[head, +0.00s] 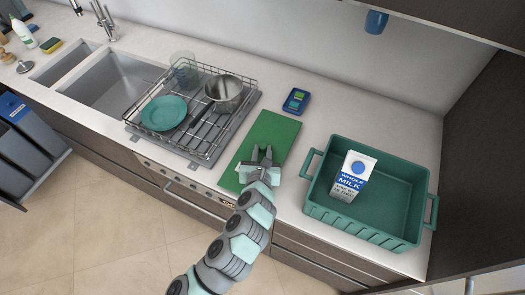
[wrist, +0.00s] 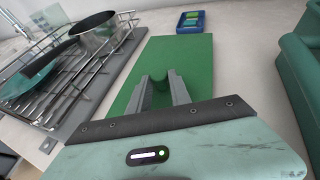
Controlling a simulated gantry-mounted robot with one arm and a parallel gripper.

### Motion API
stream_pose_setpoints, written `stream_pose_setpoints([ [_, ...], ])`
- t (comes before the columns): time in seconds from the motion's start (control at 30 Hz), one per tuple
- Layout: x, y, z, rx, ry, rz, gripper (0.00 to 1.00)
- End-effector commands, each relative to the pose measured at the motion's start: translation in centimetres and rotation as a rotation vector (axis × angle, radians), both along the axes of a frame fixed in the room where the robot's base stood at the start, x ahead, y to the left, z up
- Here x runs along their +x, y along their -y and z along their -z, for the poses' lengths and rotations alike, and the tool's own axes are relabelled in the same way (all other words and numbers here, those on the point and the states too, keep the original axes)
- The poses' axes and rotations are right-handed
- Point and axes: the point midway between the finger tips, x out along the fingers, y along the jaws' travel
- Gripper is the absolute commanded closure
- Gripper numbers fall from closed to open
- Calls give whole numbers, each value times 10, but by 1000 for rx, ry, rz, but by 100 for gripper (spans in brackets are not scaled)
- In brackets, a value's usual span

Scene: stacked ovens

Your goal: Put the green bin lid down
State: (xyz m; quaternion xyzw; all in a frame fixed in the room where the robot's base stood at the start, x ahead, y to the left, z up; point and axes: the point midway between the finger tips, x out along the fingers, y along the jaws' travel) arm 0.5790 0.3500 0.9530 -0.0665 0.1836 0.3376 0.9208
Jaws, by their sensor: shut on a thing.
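A flat green rectangular panel (head: 272,132), which I take to be the green bin lid, is over the counter between the dish rack and the teal bin. It also fills the middle of the wrist view (wrist: 190,60). My gripper (head: 262,156) is over its near half, coming from the front. In the wrist view my two grey fingers (wrist: 164,82) have a small green part between them, and they are shut on the panel. The exact grip is partly hidden by the fingers. I cannot tell whether the panel rests on the counter or is slightly above it.
The open teal bin (head: 400,195) at right holds a milk carton (head: 352,176). A wire dish rack (head: 200,125) at left holds a teal plate (head: 164,113) and a pot (head: 226,92). A blue-and-green item (head: 296,100) lies behind the panel. The counter's front edge is close.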

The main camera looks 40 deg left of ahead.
Motion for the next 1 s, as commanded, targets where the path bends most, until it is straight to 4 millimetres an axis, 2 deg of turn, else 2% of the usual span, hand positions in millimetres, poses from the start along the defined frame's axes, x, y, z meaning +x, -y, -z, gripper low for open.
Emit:
stream_pose_setpoints([
  [0.4, 0, 0, 9, 1, 0, 0, 100],
  [0.43, 0, 0, 9, 1, 0, 0, 75],
  [0.5, 0, 0, 8, 1, 0, 0, 69],
  [0.73, 0, 0, 8, 0, 0, 0, 50],
  [1.0, -1, 0, 8, 0, 0, 0, 50],
])
